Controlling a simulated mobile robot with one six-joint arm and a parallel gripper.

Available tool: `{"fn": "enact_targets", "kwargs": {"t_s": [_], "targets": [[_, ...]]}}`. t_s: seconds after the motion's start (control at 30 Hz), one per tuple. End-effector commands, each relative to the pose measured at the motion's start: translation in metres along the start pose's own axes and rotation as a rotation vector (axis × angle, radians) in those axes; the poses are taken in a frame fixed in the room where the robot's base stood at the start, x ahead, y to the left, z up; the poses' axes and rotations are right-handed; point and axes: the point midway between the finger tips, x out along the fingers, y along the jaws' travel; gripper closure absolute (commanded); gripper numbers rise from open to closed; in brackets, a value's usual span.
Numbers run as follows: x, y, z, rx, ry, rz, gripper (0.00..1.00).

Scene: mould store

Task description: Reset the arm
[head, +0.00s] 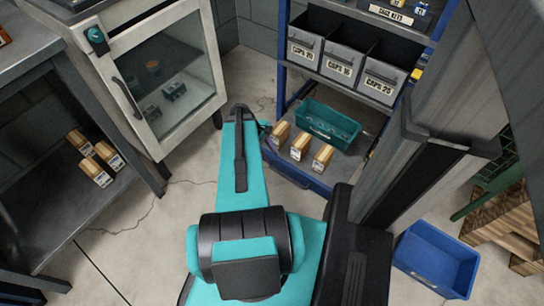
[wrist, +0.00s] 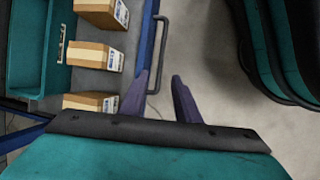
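My gripper (wrist: 158,76) shows in the wrist view with its two dark purple fingers apart and nothing between them. It is open, over floor just right of a blue-edged shelf or drawer with a grey bar handle (wrist: 163,45). In the head view my teal arm reaches away from me toward the blue rack; its gripper is mostly hidden behind the arm.
Several cardboard boxes (wrist: 96,56) and a teal crate (wrist: 26,45) lie on the rack's low level, left of my fingers. A glass-door cabinet (head: 160,85) stands left of my arm, a grey shelf unit (head: 60,215) farther left. A blue bin (head: 437,258) is on the floor right.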

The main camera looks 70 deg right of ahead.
Motion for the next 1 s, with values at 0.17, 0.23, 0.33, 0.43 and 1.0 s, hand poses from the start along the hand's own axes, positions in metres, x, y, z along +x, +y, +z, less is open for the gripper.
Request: {"fn": "enact_targets", "kwargs": {"t_s": [0.17,0.23,0.33,0.43,1.0], "targets": [[0.000,0.000,0.000,0.000,0.000,0.000,0.71],[0.000,0.000,0.000,0.000,0.000,0.000,0.71],[0.000,0.000,0.000,0.000,0.000,0.000,0.71],[0.000,0.000,0.000,-0.001,0.000,0.000,0.71],[-0.059,-0.057,-0.039,-0.181,0.011,0.051,0.71]]}}
